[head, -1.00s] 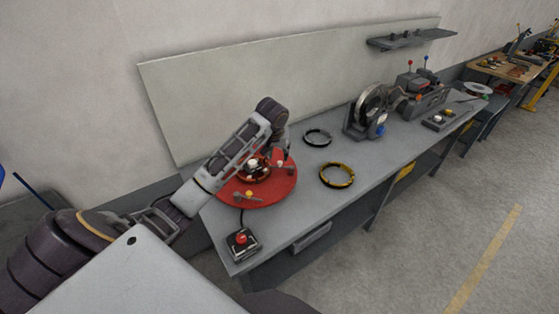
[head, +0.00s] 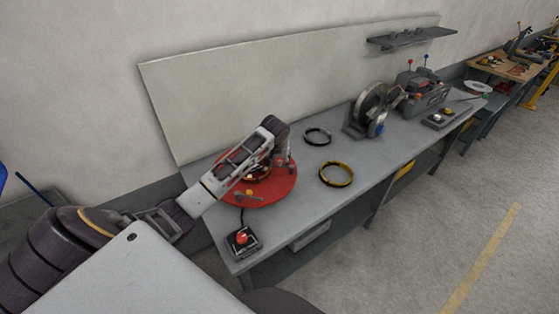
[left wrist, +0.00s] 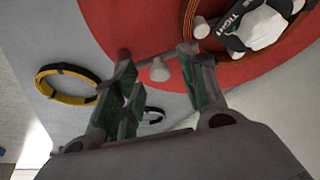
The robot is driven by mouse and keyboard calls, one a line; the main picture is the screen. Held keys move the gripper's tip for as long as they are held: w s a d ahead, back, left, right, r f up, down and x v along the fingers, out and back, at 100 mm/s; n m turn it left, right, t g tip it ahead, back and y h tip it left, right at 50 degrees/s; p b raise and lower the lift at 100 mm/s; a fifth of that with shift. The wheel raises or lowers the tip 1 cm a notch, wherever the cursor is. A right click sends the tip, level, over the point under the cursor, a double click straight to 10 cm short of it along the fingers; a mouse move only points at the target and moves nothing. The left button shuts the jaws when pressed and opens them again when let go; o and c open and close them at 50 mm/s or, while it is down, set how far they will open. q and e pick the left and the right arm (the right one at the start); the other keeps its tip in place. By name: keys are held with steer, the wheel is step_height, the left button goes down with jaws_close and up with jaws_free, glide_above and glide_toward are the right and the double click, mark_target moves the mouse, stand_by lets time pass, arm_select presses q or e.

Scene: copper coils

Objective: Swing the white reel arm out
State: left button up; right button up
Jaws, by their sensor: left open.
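The red round reel plate (head: 283,188) lies at the near left end of the bench. A white hub knob with the letters "TIGHT" (left wrist: 268,28) sits inside a copper coil (left wrist: 188,22) on the plate. A pale, rounded peg (left wrist: 160,70), which looks like part of the white reel arm, stands between my left gripper's fingertips (left wrist: 158,62) in the left wrist view, with gaps on both sides. My left gripper is open. In the head view my own arm covers part of the plate, so most of the reel arm is hidden there. My right gripper is not in view.
A yellow coil (head: 323,175) and a dark coil (head: 317,144) lie on the bench right of the plate. A box with a red button (head: 242,238) stands at the front edge. A grey machine (head: 371,106) stands farther right. A panel rises behind.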

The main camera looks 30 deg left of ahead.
arm_select(q)
jaws_close()
stand_by(0.4)
